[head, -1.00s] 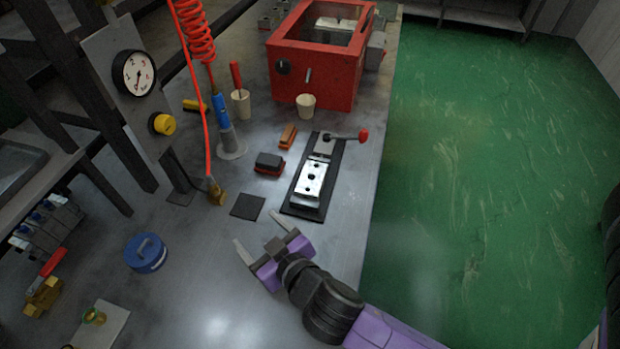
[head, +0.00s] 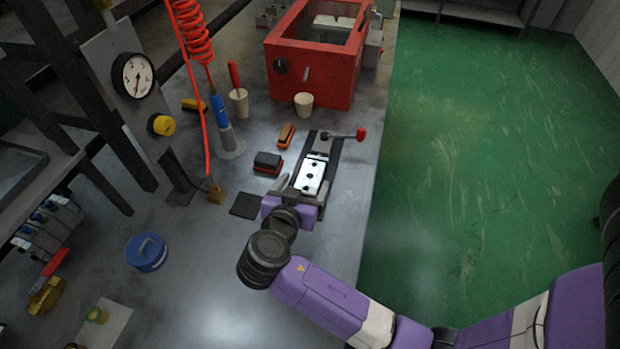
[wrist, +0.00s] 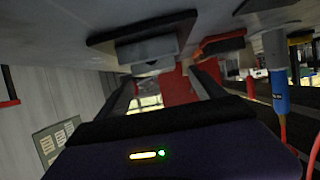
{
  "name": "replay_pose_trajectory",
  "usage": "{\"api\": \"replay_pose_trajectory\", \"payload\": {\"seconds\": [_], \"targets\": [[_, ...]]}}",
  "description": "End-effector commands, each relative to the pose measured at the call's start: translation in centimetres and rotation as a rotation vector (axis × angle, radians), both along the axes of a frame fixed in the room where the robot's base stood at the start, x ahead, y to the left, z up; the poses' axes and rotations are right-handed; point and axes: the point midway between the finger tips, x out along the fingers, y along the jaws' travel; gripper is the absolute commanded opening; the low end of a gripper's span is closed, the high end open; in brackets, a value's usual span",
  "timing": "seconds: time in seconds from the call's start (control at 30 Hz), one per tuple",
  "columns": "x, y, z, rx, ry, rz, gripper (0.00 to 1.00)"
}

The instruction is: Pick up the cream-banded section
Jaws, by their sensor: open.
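A silvery valve block (head: 311,174) with dark round holes in its top sits on a dark base plate (head: 330,153) on the bench. I cannot make out a clear cream band on it in the head view. In the wrist view its pale grey end (wrist: 148,50) shows just ahead of the fingers, below the dark plate in the tilted picture. My gripper (head: 300,189) is open at the block's near end, its fingers apart and low. The gripper hides that near end in the head view. I cannot tell whether the fingers touch the block.
A black-and-orange block (head: 268,162) and an orange-brown piece (head: 286,134) lie to the left. A red box (head: 312,62) and a cream cup (head: 304,104) stand behind.

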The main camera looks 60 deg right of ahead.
Motion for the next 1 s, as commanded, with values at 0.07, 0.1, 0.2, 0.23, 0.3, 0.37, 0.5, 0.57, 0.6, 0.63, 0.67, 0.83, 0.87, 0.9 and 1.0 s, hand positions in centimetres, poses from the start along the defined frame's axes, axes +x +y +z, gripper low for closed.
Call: {"api": "replay_pose_trajectory", "payload": {"seconds": [0.07,0.1,0.2,0.23,0.3,0.37,0.5,0.57,0.6,0.63,0.67,0.83,0.87,0.9,1.0], "targets": [[0.2,-0.7,-0.3,-0.001,0.002,0.000,0.78],[0.2,-1.1,-0.5,0.000,0.003,0.000,0.78],[0.5,-2.4,-1.2,0.000,0.003,0.000,0.78],[0.5,-2.7,-1.5,0.001,0.003,0.000,0.78],[0.9,-3.6,-1.9,0.000,0.002,0.000,0.78],[1.1,-4.0,-2.1,0.000,0.002,0.003,0.78],[1.3,-4.6,-2.5,0.000,0.002,0.004,0.78],[1.3,-4.6,-2.5,0.001,0.001,0.004,0.78],[1.3,-4.6,-2.5,0.001,0.001,0.004,0.78],[1.3,-4.6,-2.5,0.001,0.001,0.004,0.78],[1.3,-4.5,-2.5,0.001,0.001,0.004,0.78],[1.3,-4.5,-2.5,0.001,0.001,0.004,0.49],[1.3,-4.5,-2.5,0.001,0.001,0.004,0.43],[1.3,-4.5,-2.5,0.001,0.001,0.004,0.35],[1.3,-4.5,-2.5,0.001,0.002,0.005,0.15]]}}
